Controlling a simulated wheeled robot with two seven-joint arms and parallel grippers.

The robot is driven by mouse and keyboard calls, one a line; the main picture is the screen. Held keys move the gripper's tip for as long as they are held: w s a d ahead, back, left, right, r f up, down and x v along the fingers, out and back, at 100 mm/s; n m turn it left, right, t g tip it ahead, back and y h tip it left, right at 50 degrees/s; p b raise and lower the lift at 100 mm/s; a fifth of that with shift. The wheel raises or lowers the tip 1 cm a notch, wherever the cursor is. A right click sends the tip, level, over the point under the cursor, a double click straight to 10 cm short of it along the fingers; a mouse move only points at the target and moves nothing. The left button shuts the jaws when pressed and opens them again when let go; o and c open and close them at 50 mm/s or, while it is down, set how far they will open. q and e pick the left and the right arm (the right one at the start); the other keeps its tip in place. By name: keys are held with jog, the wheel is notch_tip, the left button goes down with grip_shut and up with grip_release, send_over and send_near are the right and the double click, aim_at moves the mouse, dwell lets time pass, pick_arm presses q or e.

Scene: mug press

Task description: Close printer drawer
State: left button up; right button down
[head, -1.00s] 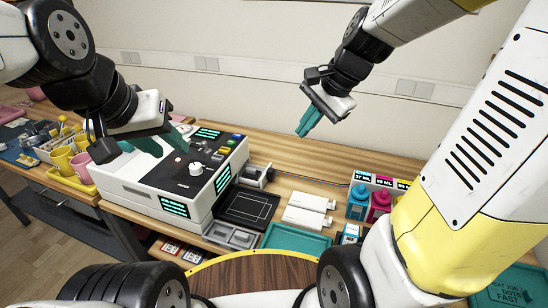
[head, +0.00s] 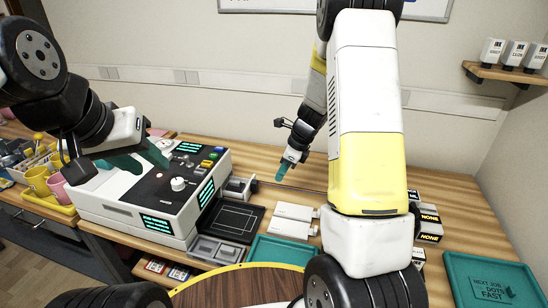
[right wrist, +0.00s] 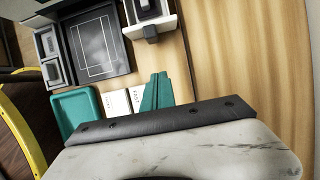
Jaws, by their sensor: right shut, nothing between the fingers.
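The printer (head: 128,207) is a white box with a black top, buttons, a white knob and teal display panels, at left on the bench in the head view. A small grey-white drawer-like part (head: 238,187) stands out at its right side; it also shows at the top of the right wrist view (right wrist: 150,28). I cannot tell how far it is out. My left gripper (head: 138,160) is over the printer's left top, its teal fingers apart. My right gripper (head: 282,173) is shut and empty above the bench, right of and behind that part; its fingers show in the right wrist view (right wrist: 158,92).
A black pad (head: 235,221), a grey tray (head: 215,249), white cartridges (head: 291,219) and a teal tray (head: 285,252) lie in front. Pink and yellow cups (head: 37,180) stand at left. My right arm covers part of the bench; bare wood lies behind the cartridges.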

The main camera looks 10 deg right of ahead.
aim_at(239, 182)
jog(key=x, duration=0.4)
jog(key=a, duration=0.1)
jog(key=w+a, duration=0.1)
jog(key=a, duration=0.1)
jog(key=shift+w+f, duration=0.2)
jog(key=shift+f, duration=0.15)
jog(key=shift+w+a, duration=0.2)
jog(key=shift+a, duration=0.2)
jog(key=w+a, duration=0.1)
jog(key=a, duration=0.1)
jog(key=w+a, duration=0.1)
jog(key=a, duration=0.2)
jog(key=w+a, duration=0.1)
jog(key=a, duration=0.1)
jog(key=shift+w+a, duration=0.3)
jog(key=shift+w, duration=0.05)
jog(key=shift+a+r, duration=0.1)
jog(key=shift+a, duration=0.1)
